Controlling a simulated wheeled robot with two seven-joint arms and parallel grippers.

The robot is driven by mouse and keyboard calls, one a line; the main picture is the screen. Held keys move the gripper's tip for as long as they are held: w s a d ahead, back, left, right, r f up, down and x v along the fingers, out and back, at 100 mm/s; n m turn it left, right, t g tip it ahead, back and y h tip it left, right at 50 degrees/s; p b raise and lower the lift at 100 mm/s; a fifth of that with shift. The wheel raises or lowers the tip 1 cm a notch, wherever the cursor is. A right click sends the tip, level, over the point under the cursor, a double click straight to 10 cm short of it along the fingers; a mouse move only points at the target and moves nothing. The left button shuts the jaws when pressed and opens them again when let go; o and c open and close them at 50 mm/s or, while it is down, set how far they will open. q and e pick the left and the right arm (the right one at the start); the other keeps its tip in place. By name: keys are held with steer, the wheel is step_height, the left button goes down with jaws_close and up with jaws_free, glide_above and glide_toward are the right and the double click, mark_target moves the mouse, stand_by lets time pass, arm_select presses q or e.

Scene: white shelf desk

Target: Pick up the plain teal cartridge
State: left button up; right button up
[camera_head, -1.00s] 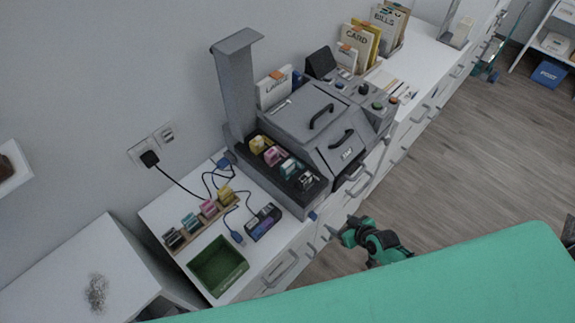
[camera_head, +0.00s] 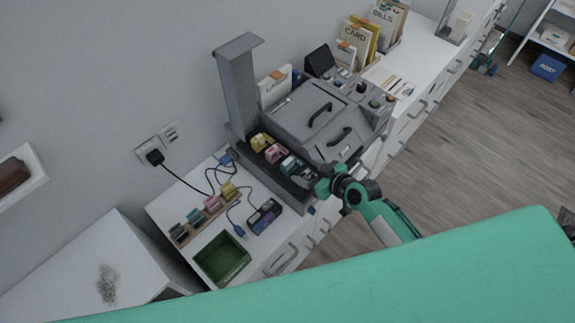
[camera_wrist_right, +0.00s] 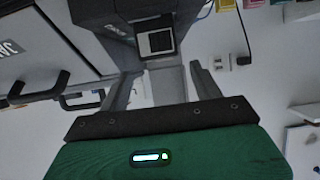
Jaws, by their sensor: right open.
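A teal cartridge (camera_head: 289,164) stands in the printer's open bay, beside a pink one (camera_head: 275,153) and a yellow one (camera_head: 262,142). Another teal cartridge (camera_head: 194,217) stands in the small rack on the desk; I cannot tell which teal one is plain. My right gripper (camera_head: 320,187) is at the near end of the bay, hiding most of the black cartridge there. In the right wrist view its fingers (camera_wrist_right: 162,82) are apart, with a dark block bearing a grey square (camera_wrist_right: 158,41) beyond them. I see nothing held. My left gripper is not in view.
The grey printer (camera_head: 308,110) has a raised cover (camera_head: 238,85) at its left. A green tray (camera_head: 222,262), a dark device (camera_head: 264,216) and blue-plugged cables lie on the white desk. The rack also holds black, pink and yellow cartridges. Folders stand at the back.

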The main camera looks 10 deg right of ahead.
mark_target(291, 164)
steer(key=shift+w+a+f, duration=0.25)
steer(key=shift+w+a, duration=0.05)
steer(key=shift+w, duration=0.15)
steer(key=shift+w+a+p, duration=0.35)
steer(key=shift+w+p, duration=0.05)
steer(key=shift+p, duration=0.1)
steer(key=p+x, duration=0.1)
steer(key=x, duration=0.2)
steer(key=shift+w+a+f, duration=0.35)
steer(key=shift+w+f, duration=0.05)
steer(key=shift+w, duration=0.05)
steer(key=shift+c, duration=0.3)
steer(key=c, duration=1)
